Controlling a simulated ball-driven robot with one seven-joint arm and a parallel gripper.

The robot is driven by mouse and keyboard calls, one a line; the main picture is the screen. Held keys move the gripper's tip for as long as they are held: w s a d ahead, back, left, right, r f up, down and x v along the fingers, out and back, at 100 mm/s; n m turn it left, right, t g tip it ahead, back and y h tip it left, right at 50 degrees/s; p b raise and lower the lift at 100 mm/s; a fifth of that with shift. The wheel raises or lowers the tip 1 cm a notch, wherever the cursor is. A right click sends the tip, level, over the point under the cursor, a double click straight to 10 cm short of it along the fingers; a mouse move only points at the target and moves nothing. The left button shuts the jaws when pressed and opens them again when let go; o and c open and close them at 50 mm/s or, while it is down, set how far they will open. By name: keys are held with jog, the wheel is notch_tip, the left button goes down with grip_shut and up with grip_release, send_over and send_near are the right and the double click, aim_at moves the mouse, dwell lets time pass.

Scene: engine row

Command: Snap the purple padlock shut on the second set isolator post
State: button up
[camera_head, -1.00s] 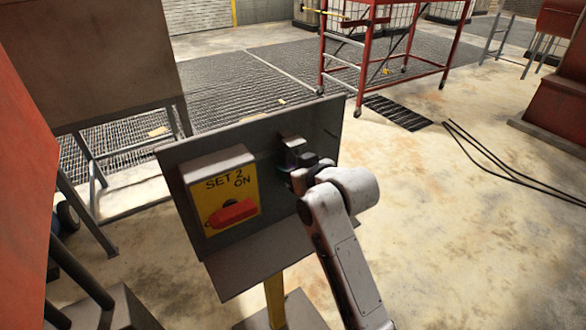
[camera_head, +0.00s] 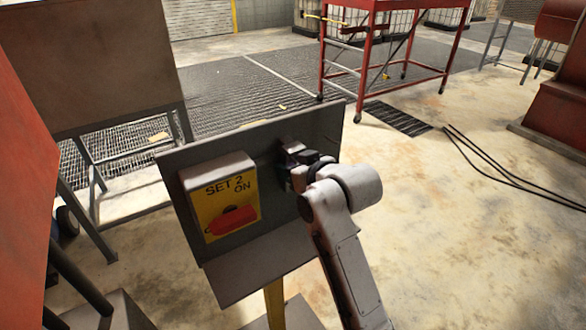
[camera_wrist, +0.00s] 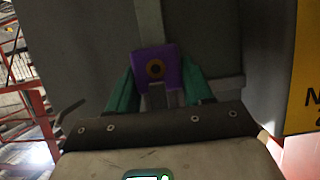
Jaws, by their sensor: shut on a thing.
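The second set isolator (camera_head: 222,192) is a grey box with a yellow "SET 2 ON" face and a red handle, mounted on a tilted grey panel. My gripper (camera_head: 296,168) is at the panel's upper right, to the right of the isolator box. In the wrist view the purple padlock (camera_wrist: 157,66), with a round orange and dark centre, sits between the green fingers of my gripper (camera_wrist: 160,92), which are shut on it. A grey upright bar (camera_wrist: 149,22) rises just behind the padlock. The shackle is hidden, so I cannot tell whether it is closed.
The panel (camera_head: 240,262) stands on a yellow post. A brown cabinet (camera_head: 90,60) on legs stands at left. A red wheeled frame (camera_head: 345,60) stands at the back, and cables (camera_head: 500,175) lie on the floor at right. The concrete floor at right is mostly clear.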

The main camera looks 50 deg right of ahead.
jog(key=shift+f, duration=0.15)
jog(key=shift+f, duration=0.25)
dwell(0.4)
jog(key=o, duration=1.2)
jog(key=b+v, duration=0.2)
jog(key=v, duration=0.8)
jog(key=shift+s+r, duration=0.15)
jog(key=shift+s, duration=0.2)
jog(key=shift+a, duration=0.1)
